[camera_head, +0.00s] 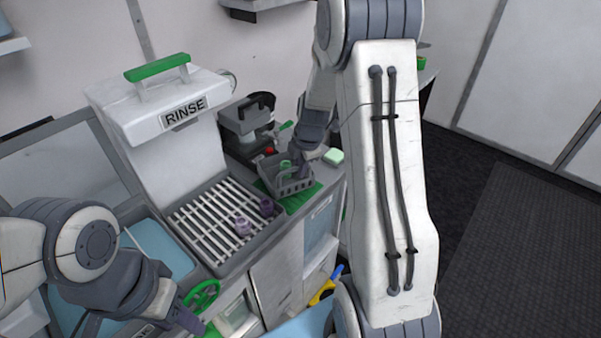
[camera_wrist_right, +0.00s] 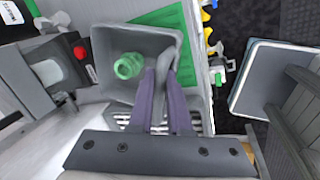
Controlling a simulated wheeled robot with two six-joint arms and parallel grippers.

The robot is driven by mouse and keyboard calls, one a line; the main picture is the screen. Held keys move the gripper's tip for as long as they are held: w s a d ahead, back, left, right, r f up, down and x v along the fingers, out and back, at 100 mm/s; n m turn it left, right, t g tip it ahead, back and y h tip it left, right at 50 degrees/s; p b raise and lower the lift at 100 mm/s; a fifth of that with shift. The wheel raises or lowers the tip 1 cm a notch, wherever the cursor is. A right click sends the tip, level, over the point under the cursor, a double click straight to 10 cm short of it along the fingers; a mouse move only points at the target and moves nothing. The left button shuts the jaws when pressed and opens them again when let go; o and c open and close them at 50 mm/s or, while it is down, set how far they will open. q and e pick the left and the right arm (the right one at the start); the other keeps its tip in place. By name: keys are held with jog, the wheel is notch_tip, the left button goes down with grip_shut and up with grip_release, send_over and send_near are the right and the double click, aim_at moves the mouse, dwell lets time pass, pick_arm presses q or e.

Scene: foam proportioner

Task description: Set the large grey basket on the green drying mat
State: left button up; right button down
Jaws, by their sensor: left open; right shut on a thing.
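The large grey basket (camera_head: 271,184) is at the far end of the counter, over the green drying mat (camera_head: 303,198). It holds a green item (camera_wrist_right: 128,66). My right gripper (camera_head: 302,168) is shut on the basket's rim; in the right wrist view its fingers (camera_wrist_right: 165,85) straddle the wall (camera_wrist_right: 103,50). The mat (camera_wrist_right: 160,17) shows beyond and beside the basket there. I cannot tell whether the basket's base touches the mat. My left gripper (camera_head: 190,318) is open at the lower left, far from the basket, its fingertips partly hidden.
A grey device (camera_head: 243,120) stands behind the basket. A green-white sponge (camera_head: 333,156) lies right of it. A green valve wheel (camera_head: 203,296) is near my left gripper.

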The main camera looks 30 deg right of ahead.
aim_at(301, 189)
jog(key=shift+f, duration=1.45)
jog(key=c, duration=0.9)
grip_release()
jog(key=shift+o, duration=0.2)
